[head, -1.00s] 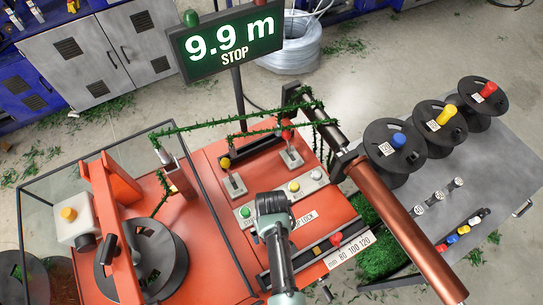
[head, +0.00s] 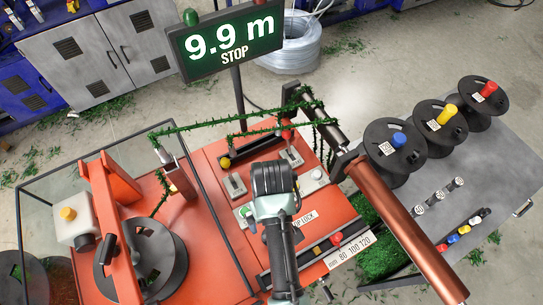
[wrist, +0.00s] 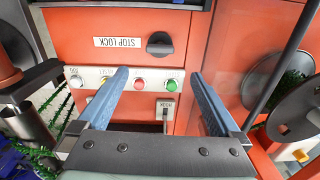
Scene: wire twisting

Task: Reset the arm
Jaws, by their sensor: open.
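My gripper (wrist: 159,76) is open and empty in the wrist view, its two blue fingers spread in front of the machine's button strip (wrist: 149,82). Red and green buttons show between the fingers; the left finger partly covers a yellow one. A black knob (wrist: 160,44) sits beside the "STOP LOCK" label. A "HOOK" lever (wrist: 166,110) shows below the strip. In the head view my arm reaches over the orange machine (head: 185,228), with the wrist (head: 272,178) over its control panel. The fingers are hidden there.
A display (head: 228,42) reads "9.9 m STOP". Green tinsel wire (head: 225,121) runs from a left post to the machine's right side. A copper-coloured bar (head: 410,225) extends at right. A side table (head: 470,190) holds spools with blue, yellow and red knobs.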

